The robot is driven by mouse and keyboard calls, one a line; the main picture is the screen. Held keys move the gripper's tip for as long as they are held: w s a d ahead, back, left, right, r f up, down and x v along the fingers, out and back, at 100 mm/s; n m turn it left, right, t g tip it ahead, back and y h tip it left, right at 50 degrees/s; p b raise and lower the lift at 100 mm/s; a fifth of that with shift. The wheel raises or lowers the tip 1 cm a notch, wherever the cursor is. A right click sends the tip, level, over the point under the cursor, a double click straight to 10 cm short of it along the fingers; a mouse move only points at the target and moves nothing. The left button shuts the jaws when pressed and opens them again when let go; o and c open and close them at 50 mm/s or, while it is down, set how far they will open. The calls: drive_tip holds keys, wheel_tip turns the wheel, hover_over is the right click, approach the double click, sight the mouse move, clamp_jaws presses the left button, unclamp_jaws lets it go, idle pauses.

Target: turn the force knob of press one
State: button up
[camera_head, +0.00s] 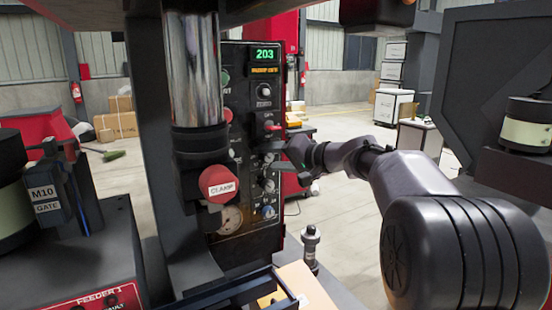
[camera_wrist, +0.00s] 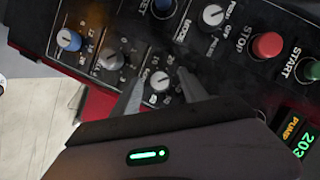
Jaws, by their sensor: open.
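The press control panel (camera_head: 246,150) stands upright left of my gripper (camera_head: 292,166) in the head view. In the wrist view the panel appears turned, with a row of small dials: a blue knob (camera_wrist: 69,40), a grey knob (camera_wrist: 110,59) and a pale knob (camera_wrist: 160,80). My gripper (camera_wrist: 161,74) is open, its two fingertips on either side of the pale knob. I cannot tell whether they touch it or are still short of the panel. The knob labels are too small to read, so I cannot tell which one is the force knob.
The same panel carries a mode knob (camera_wrist: 212,15), a red stop button (camera_wrist: 267,45), a green start button (camera_wrist: 312,69) and a display reading 203 (camera_head: 264,54).

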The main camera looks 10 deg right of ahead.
drive_tip(key=p+v, duration=0.3)
drive_tip(key=v, duration=1.4)
drive_tip(key=shift+s, duration=0.15)
drive_tip(key=shift+d, duration=0.15)
